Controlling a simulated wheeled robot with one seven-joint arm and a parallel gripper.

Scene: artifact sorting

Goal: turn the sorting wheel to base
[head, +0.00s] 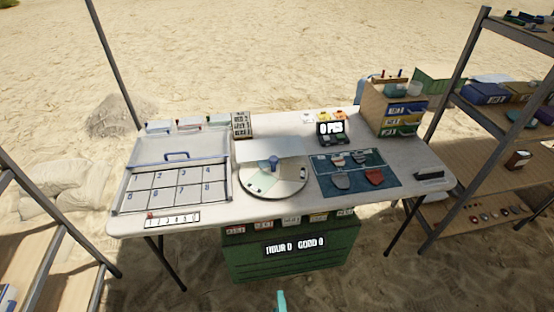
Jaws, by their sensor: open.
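The sorting wheel (289,185) is a round, pale disc lying flat on the white table, near its middle. A blue knob (274,161) stands towards its far side, and a few small dark and light pieces or marks lie on the disc. A pale panel (268,148) stands at the wheel's back edge and hides part of it. Any base marking on the wheel is too small to read. My gripper is not clearly in view. A small teal piece shows at the bottom edge of the head view, and I cannot tell what it is.
A numbered tray (119,200) lies left of the wheel. A blue mat (326,184) with sherd-like pieces lies to its right. A small drawer cabinet (372,106) stands at the back right. A green crate (240,262) is under the front edge. Shelves flank both sides.

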